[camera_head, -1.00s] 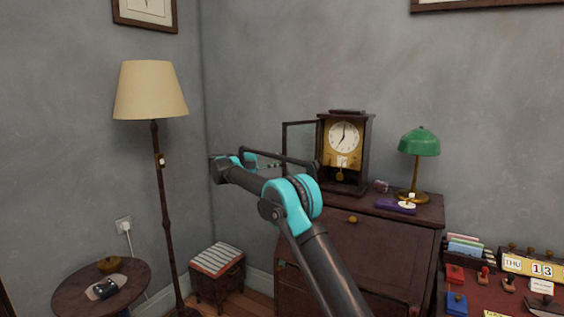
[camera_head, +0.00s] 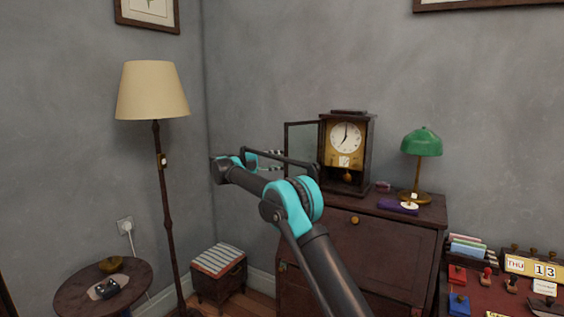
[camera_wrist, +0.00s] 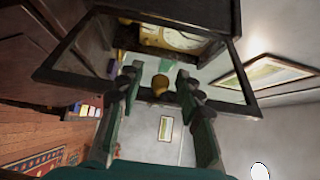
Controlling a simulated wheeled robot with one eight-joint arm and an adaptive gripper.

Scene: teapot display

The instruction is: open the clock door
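The clock (camera_head: 346,150) is a dark wooden case with a white dial, standing upright on the dark desk. Its framed glass door (camera_head: 303,125) stands swung out to the left of the case. My gripper (camera_head: 282,160) is beside the door's left side, its tips close to the frame. In the wrist view my gripper (camera_wrist: 158,74) has its two fingers apart in front of the door frame (camera_wrist: 150,92), with no frame bar visibly held. A small yellowish round thing shows between the fingers; I cannot tell what it is. Contact with the door is unclear.
A green lamp (camera_head: 421,143) and a purple item (camera_head: 397,207) are right of the clock on the desk (camera_head: 370,245). A floor lamp (camera_head: 152,92) stands left. A striped stool (camera_head: 219,260) is below the arm.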

